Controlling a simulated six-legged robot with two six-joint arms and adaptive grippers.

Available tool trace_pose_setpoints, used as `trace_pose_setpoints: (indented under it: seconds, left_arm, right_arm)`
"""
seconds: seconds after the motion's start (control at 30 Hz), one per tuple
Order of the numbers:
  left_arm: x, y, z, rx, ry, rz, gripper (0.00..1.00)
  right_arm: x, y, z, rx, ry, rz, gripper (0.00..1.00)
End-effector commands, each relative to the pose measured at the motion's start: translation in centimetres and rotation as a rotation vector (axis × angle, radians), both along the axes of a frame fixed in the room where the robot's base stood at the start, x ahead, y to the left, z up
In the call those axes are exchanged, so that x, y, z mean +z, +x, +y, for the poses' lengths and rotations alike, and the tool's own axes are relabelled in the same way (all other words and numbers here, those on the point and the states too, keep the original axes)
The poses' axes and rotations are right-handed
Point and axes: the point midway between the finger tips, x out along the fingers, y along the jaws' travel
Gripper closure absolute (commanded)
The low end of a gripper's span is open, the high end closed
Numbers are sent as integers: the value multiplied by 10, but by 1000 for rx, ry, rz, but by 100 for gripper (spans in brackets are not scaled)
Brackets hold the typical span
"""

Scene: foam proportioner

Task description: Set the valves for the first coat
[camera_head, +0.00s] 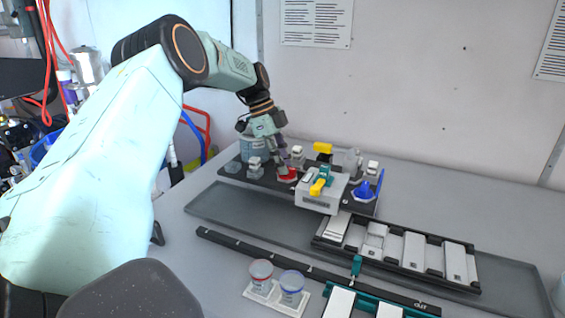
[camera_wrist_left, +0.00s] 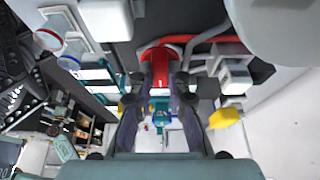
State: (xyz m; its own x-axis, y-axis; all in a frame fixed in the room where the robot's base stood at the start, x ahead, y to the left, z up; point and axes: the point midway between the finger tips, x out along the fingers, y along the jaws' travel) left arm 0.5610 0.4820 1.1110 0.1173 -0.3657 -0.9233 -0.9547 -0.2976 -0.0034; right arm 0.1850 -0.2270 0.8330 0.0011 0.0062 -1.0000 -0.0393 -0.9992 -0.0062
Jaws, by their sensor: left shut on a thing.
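The valve assembly stands on a dark base (camera_head: 232,178) at the back of the table. My left gripper (camera_head: 285,166) reaches down to the red valve handle (camera_head: 288,175) and is shut on it. In the left wrist view the red handle (camera_wrist_left: 158,62) shows between and beyond the fingertips (camera_wrist_left: 158,98). A blue valve handle (camera_head: 366,190) sits at the right of the base. A yellow lever (camera_head: 318,187) lies on the pale block (camera_head: 321,202) at the front. Another yellow handle (camera_head: 323,147) is behind. My right gripper is not in view.
A grey tray (camera_head: 215,203) lies in front of the base. A dark rack (camera_head: 374,254) holds several pale plates. Two cups, one red-rimmed (camera_head: 261,270) and one blue-rimmed (camera_head: 292,284), stand at the front. A black rail (camera_head: 230,243) crosses the table. The right back is clear.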

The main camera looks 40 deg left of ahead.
Motion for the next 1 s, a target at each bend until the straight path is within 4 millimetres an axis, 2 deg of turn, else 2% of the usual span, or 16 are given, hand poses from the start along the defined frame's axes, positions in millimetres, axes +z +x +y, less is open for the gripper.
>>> trace_pose_setpoints:
  seconds: [0.43,0.47,0.7,1.0]
  left_arm:
    - [-3,-1,-2,-14,-3,8,100]
    - [-3,-1,-2,-14,-3,8,83]
    - [-2,-1,-1,-12,-3,5,63]
    - [-1,-1,0,-10,-1,3,61]
  right_arm:
    - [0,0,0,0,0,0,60]
    - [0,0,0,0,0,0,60]
    - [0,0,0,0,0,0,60]
    - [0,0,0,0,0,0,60]
